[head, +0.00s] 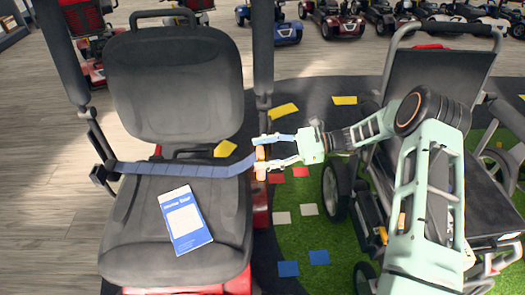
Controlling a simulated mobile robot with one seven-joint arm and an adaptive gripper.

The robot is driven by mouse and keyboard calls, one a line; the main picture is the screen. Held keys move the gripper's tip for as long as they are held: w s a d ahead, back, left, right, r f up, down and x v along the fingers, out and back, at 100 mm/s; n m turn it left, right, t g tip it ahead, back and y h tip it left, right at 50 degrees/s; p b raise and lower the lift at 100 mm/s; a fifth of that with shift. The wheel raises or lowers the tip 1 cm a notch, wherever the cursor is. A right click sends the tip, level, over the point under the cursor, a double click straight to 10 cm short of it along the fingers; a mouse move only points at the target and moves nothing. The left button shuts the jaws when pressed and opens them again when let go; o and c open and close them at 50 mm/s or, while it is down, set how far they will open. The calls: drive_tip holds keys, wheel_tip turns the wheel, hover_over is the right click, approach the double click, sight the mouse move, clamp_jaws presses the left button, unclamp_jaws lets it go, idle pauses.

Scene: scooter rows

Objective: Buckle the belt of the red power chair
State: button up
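The red power chair has a dark grey padded seat (130,235) and backrest (175,85), with red body parts showing below. A blue-grey belt (190,169) runs across the seat from a dark fitting (103,176) on the left side to an orange piece (261,174) at the right edge. The belt's right end rises slightly. My gripper (260,153) reaches in from the right, its two pale fingers spread around the orange piece. I cannot tell whether they grip it or whether the piece is latched to the chair.
A blue and white booklet (186,220) lies on the seat. A black wheelchair (440,80) stands at right, partly behind my arm. Coloured squares (288,268) lie on the dark and green floor between them. Scooters (332,20) line the back. Wooden floor at left is clear.

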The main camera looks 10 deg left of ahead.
drive_tip(key=shift+r, duration=0.2)
wheel_tip(320, 180, up, 10)
drive_tip(key=shift+f, duration=0.1)
idle(0.4)
idle(0.4)
